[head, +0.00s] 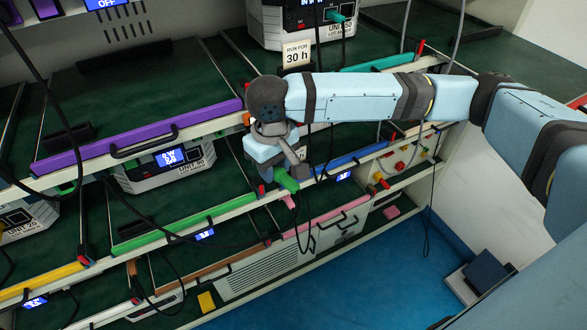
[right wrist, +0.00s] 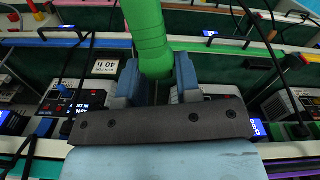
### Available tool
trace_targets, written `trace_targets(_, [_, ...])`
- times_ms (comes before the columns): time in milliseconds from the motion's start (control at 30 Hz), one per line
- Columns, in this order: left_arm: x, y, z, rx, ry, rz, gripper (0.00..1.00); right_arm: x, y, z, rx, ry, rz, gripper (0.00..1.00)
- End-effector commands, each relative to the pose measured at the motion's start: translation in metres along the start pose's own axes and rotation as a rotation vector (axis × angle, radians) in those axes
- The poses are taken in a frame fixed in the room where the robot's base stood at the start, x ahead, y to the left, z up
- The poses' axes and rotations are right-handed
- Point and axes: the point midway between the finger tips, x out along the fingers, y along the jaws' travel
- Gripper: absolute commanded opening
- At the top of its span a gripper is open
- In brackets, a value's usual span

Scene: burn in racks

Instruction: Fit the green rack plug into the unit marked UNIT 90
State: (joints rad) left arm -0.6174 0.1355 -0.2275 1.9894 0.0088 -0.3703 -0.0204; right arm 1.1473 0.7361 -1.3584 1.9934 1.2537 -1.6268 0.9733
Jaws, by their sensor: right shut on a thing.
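My right gripper (head: 281,165) is shut on the green rack plug (head: 287,181), held in front of the rack shelves at mid-height. In the right wrist view the green plug (right wrist: 150,40) stands out between the blue fingers; its far end is cut off by the top edge. One unit (head: 165,172) sits on the shelf left of the gripper, with a lit screen. Another unit (head: 272,28) stands at the top, with a teal plug (head: 337,17) on its front. My left gripper is out of view.
Shelf edges carry purple (head: 140,137), green (head: 180,224), yellow (head: 40,284) and pink (head: 325,216) strips with handles. Dark cables hang across the shelves. A "30 h" card (head: 297,55) stands above my right gripper. Blue floor (head: 350,285) is open at lower right.

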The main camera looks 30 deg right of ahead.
Motion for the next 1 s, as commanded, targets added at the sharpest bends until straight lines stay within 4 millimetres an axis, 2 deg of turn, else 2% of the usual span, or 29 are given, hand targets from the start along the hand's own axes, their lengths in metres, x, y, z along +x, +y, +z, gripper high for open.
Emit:
trace_targets(100, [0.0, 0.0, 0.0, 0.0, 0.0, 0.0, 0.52, -0.023, -0.028, -0.016, -0.12, 0.003, -0.002, 0.08])
trace_targets(300, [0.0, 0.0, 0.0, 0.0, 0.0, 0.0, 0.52, -0.056, -0.066, -0.039, -0.299, 0.003, -0.001, 0.08])
trace_targets(500, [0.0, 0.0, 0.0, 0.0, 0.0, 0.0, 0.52, -0.077, -0.09, -0.054, -0.417, 0.002, 0.0, 0.08])
trace_targets(667, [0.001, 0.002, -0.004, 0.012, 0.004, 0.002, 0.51, -0.084, -0.097, -0.058, -0.456, 0.0, 0.001, 0.08])
trace_targets(767, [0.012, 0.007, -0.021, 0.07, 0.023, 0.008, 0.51, -0.085, -0.098, -0.059, -0.46, 0.0, 0.001, 0.08])
trace_targets(833, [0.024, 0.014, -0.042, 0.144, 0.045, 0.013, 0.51, -0.084, -0.098, -0.059, -0.46, 0.0, 0.001, 0.08])
trace_targets(967, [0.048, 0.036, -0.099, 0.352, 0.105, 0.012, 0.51, -0.084, -0.097, -0.059, -0.459, 0.001, 0.001, 0.08])
trace_targets(1000, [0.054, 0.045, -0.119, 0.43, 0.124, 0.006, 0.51, -0.084, -0.097, -0.059, -0.459, 0.001, 0.001, 0.08])
